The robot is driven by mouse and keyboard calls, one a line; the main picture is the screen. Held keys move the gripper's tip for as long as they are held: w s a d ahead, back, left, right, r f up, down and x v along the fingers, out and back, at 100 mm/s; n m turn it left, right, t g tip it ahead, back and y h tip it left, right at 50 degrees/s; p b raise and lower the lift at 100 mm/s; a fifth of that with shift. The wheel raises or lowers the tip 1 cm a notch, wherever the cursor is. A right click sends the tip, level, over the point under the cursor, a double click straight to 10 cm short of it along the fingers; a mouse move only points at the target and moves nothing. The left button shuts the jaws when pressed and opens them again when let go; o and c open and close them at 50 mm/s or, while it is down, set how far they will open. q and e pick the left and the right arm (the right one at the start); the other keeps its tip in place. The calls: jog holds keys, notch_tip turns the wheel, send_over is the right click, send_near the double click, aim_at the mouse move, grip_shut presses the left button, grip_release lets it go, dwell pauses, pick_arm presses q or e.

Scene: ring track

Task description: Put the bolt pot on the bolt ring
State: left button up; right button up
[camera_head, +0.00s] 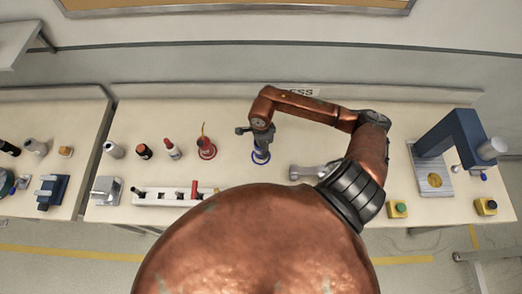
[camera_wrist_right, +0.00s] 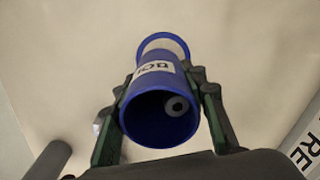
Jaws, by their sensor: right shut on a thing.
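The blue bolt pot (camera_wrist_right: 160,110) is a cylinder with a white lettered label. It sits between the two fingers of my right gripper (camera_wrist_right: 160,100), which is shut on it. A round grey piece with a dark hole shows inside its open mouth. In the head view, the gripper (camera_head: 261,134) reaches down over the blue bolt ring (camera_head: 260,160), mostly hiding the pot. In the wrist view, the blue ring (camera_wrist_right: 163,38) shows just past the pot's far end, partly covered by it. I cannot tell whether they touch. My left gripper is not in view.
Several bottles and a white rack (camera_head: 165,197) stand farther left. A blue press (camera_head: 450,140) and yellow button boxes are at the right. The table between ring and press is mostly clear.

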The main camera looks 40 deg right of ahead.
jog(key=shift+w+f, duration=0.25)
jog(key=shift+f, duration=0.35)
notch_tip(320, 180, down, 2)
jog(key=shift+f+p, duration=0.25)
jog(key=shift+p, duration=0.2)
jog(key=shift+f, duration=0.15)
jog(key=o, duration=1.1)
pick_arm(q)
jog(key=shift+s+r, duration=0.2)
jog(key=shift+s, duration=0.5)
pick_arm(e)
jog(key=shift+o, duration=0.2)
jog(key=shift+w+d+r, duration=0.1)
jog(key=shift+r, duration=0.4)
pick_arm(q)
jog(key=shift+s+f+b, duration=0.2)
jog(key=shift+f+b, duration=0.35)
jog(key=shift+b, duration=0.2)
pick_arm(e)
notch_tip(320, 180, up, 11)
jog(key=shift+r, duration=0.15)
